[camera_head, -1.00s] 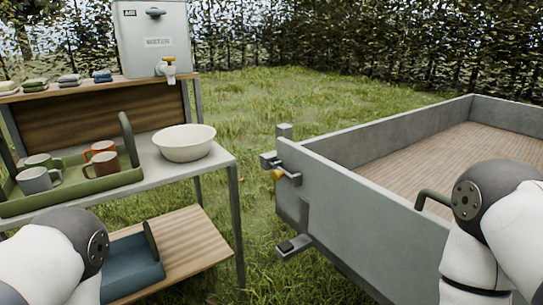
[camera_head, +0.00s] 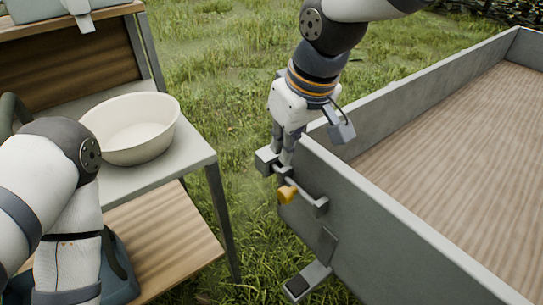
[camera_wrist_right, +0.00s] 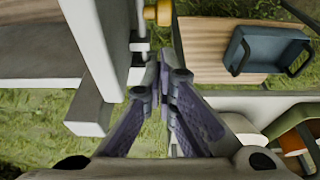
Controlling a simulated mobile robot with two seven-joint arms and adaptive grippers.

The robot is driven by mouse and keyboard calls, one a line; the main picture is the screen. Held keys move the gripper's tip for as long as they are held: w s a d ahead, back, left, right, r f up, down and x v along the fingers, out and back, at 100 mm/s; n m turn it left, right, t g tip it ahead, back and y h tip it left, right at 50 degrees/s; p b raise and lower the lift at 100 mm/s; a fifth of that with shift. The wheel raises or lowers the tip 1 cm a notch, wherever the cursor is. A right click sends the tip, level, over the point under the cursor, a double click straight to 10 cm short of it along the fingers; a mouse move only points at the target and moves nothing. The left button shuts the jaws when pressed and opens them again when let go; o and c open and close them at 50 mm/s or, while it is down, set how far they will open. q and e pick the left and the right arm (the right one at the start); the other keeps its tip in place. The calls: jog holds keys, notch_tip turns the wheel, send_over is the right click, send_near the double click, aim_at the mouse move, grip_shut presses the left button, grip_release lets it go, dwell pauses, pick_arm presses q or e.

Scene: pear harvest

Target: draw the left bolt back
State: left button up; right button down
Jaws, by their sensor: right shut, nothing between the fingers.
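The left bolt (camera_head: 303,189) is a thin grey rod with a yellow knob (camera_head: 287,194), in brackets on the outside of the grey tailgate (camera_head: 375,225), near its left corner. My right gripper (camera_head: 284,160) points down at the corner bracket (camera_head: 266,161), just behind the knob. Its fingers are shut with nothing between them. In the right wrist view the shut fingertips (camera_wrist_right: 164,72) are beside the rod, and the yellow knob (camera_wrist_right: 158,12) is ahead of them at the top edge. I cannot tell whether they touch the bolt. My left gripper is out of view; only its arm shows.
A table with a white bowl (camera_head: 131,127) stands to the left, with a wooden shelf (camera_head: 165,240) below. A blue crate (camera_wrist_right: 268,50) is on that shelf. A latch step (camera_head: 306,281) sticks out lower on the tailgate. Grass lies between table and trailer.

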jog(key=shift+s, duration=0.4)
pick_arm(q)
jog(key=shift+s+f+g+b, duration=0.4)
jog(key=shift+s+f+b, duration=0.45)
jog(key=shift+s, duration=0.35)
pick_arm(e)
jog(key=x, duration=1)
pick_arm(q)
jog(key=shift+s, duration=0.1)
pick_arm(e)
jog(key=shift+w+d, duration=0.1)
